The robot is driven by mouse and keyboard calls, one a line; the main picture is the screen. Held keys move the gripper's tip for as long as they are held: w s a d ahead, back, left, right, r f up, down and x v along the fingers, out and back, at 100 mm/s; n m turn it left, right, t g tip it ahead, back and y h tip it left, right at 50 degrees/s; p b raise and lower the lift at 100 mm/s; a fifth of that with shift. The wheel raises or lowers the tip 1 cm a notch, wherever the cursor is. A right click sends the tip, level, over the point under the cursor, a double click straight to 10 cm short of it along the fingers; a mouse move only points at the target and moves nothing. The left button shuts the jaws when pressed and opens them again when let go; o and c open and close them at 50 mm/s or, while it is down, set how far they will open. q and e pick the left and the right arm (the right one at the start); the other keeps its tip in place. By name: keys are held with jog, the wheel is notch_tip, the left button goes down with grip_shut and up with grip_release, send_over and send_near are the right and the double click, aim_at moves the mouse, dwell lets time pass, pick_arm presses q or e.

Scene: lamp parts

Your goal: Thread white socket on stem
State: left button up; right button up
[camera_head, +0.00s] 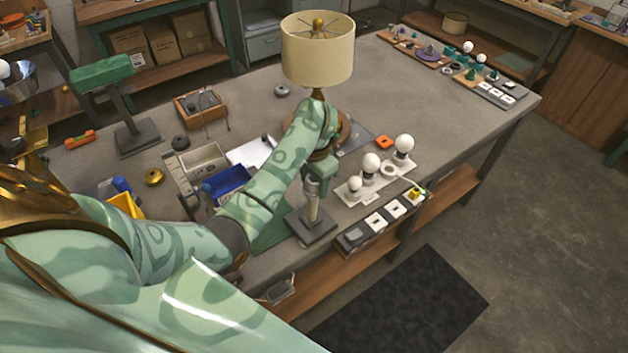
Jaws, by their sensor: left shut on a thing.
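The stem (313,211) stands upright on a dark square base (311,226) near the front edge of the table. My left gripper (312,188) comes down over the top of the stem, pointing downward. Its jaws are shut on a small pale piece at the stem's top, which looks like the white socket. The fingers hide most of that piece, so I cannot tell how it sits on the stem's end. My right gripper is not in view.
A white tray with bulbs (371,162) stands right of the stem. A switch panel (376,222) lies along the front edge. A shaded lamp (317,50) stands behind my arm. A blue bin (226,181) lies left. The table's right middle is clear.

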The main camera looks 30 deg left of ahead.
pick_arm(q)
jog(key=shift+s+f, duration=0.1)
jog(key=m+p, duration=0.1)
jog(key=m, duration=0.3)
jog(key=shift+h+p, duration=0.3)
jog(key=shift+f+m, duration=0.1)
jog(key=shift+m, duration=1)
jog(key=shift+s+f+m, duration=0.1)
jog(key=shift+m, duration=0.2)
jog(key=shift+p, duration=0.3)
jog(key=m+p, duration=0.1)
jog(key=m, duration=0.3)
jog(key=shift+g, duration=0.3)
jog(key=m+p, duration=0.1)
jog(key=m, duration=0.1)
jog(key=shift+f+m, duration=0.1)
jog(key=shift+m, duration=0.3)
